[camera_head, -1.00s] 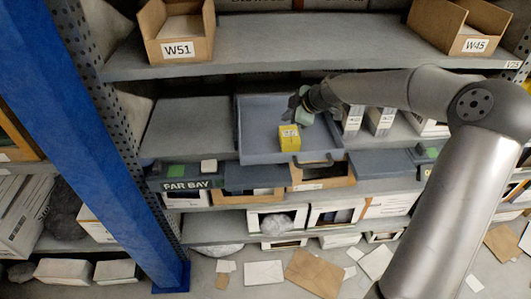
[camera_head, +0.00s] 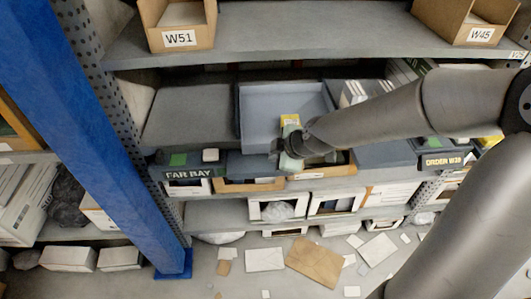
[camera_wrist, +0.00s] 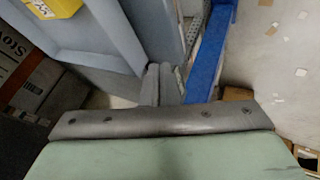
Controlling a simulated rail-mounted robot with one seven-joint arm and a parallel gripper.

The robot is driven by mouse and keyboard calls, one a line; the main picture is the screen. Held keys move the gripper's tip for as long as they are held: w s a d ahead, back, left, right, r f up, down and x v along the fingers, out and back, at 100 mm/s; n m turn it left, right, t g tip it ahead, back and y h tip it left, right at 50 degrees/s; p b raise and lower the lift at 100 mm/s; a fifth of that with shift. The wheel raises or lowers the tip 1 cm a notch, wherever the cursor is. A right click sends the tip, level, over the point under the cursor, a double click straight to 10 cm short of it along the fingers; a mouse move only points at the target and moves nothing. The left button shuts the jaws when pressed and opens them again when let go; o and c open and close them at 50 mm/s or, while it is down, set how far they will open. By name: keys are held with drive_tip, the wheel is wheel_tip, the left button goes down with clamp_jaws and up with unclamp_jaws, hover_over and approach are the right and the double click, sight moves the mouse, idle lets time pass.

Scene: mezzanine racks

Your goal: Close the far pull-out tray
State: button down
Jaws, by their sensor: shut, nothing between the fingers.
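The far pull-out tray (camera_head: 262,108) is a grey-blue open tray on the middle shelf of the bay labelled FAR BAY. It stands pulled out, with a yellow box (camera_head: 290,121) inside near its front. My gripper (camera_head: 287,160) is at the tray's front and covers part of that front edge. In the wrist view my gripper's fingers (camera_wrist: 161,84) are shut and empty, beside the outer face of the tray's wall (camera_wrist: 100,62). I cannot tell whether they touch it. The yellow box also shows at that view's top left (camera_wrist: 55,8).
A blue upright post (camera_head: 110,120) stands at the left. Carton W51 (camera_head: 178,25) and another carton (camera_head: 465,20) sit on the shelf above. White boxes (camera_head: 365,92) stand right of the tray. Loose sheets and cardboard (camera_head: 315,262) lie on the floor.

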drive_tip(key=w+a+f, duration=0.1)
drive_tip(key=w+a+f+b, duration=0.1)
drive_tip(key=w+f, duration=0.1)
drive_tip(key=w+a+f, duration=0.1)
drive_tip(key=w, duration=0.1)
drive_tip(key=shift+w+f, duration=0.25)
drive_tip(key=shift+f, duration=0.15)
drive_tip(key=shift+w, duration=0.55)
